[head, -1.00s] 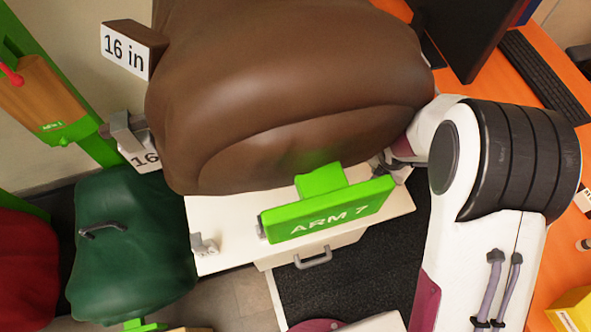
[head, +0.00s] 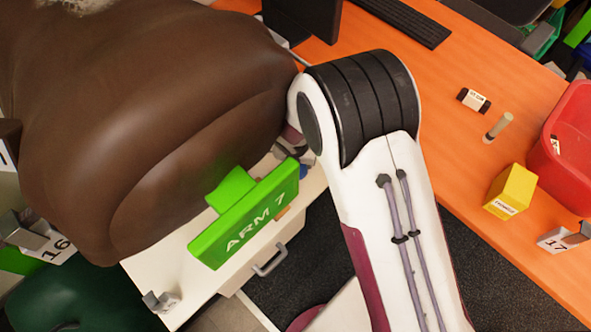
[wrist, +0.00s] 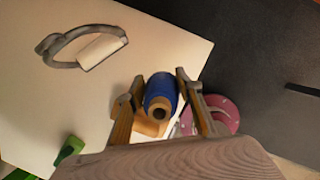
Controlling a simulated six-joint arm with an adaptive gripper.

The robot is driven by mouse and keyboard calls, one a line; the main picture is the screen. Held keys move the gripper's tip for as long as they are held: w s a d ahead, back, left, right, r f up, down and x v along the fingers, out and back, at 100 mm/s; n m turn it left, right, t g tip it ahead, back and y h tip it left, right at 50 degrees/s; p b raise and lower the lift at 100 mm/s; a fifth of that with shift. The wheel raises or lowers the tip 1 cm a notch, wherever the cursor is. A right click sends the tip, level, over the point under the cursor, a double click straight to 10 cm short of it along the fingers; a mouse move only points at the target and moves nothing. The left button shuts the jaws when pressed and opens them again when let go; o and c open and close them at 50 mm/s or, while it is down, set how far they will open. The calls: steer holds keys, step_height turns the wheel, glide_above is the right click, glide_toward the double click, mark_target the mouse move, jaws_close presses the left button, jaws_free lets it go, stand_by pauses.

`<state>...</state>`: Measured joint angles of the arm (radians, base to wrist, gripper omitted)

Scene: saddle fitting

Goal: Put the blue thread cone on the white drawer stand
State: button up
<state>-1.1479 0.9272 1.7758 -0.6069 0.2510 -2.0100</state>
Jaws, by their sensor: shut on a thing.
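The blue thread cone (wrist: 160,90) is between the two fingers of my gripper (wrist: 158,86) in the wrist view, with its brown core end toward the camera. My gripper is shut on it. The white drawer stand (wrist: 50,110) lies below, and the cone overlaps its edge in this view; I cannot tell whether they touch. In the head view the stand top (head: 150,270) shows under the brown saddle, and only a small blue bit of the cone (head: 303,172) shows behind the green sign. My gripper is mostly hidden there.
A brown saddle (head: 150,120) and a green ARM 7 sign (head: 245,215) overhang the stand. A grey clamp-like piece (wrist: 60,45) lies on its top. The orange bench (head: 440,110) holds a yellow box (head: 512,190) and a red bin (head: 565,150).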

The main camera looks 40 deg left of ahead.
steer(key=shift+f, duration=1.5)
steer(key=shift+f, duration=0.15)
steer(key=shift+f, duration=1.7)
steer(key=shift+f, duration=0.1)
steer(key=o, duration=1.2)
steer(key=shift+c, duration=0.2)
steer(key=shift+v, duration=6.05)
steer(key=shift+s, duration=0.1)
steer(key=shift+d, duration=0.1)
